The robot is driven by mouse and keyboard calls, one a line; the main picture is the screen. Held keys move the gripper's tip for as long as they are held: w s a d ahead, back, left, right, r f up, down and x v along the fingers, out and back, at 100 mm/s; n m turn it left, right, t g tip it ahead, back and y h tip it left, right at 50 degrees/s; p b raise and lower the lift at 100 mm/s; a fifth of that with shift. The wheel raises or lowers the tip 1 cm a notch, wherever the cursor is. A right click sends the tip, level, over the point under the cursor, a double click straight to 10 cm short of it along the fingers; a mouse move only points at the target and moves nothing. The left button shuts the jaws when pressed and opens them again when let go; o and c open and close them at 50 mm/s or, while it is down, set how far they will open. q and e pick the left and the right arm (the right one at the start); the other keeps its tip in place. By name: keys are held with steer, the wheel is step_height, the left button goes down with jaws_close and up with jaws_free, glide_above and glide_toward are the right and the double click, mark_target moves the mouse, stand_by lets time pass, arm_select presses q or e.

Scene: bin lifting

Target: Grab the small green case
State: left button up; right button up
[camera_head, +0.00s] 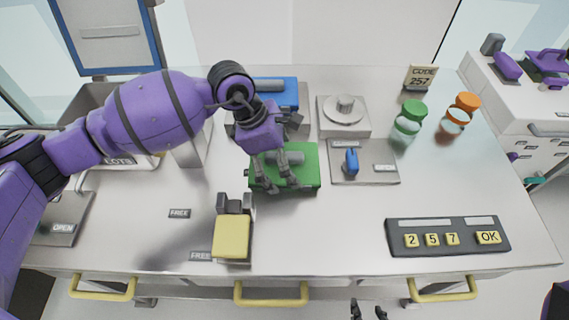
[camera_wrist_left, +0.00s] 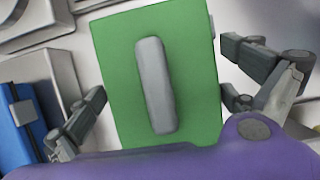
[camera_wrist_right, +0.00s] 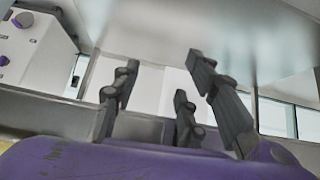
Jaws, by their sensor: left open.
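The small green case (camera_head: 306,179) lies on the grey table, with a grey handle bar on its lid. It fills the middle of the left wrist view (camera_wrist_left: 190,60), its handle (camera_wrist_left: 155,85) centred there. My left gripper (camera_head: 284,172) is above the case, its fingers pointing down over it. In the left wrist view, the open fingers (camera_wrist_left: 165,105) stand on either side of the case. I cannot tell whether they touch it. My right gripper (camera_wrist_right: 165,95) is empty and its fingers are spread apart; its fingertips (camera_head: 368,310) show at the bottom edge of the head view.
A blue case (camera_head: 275,92) lies behind the green one. A scale (camera_head: 343,116) and a panel with a blue switch (camera_head: 351,161) stand to the right. A yellow-topped block (camera_head: 231,238) is in front. A keypad (camera_head: 448,237) and capped jars (camera_head: 410,118) are farther right.

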arm_select(q)
steer(key=c, duration=1.2)
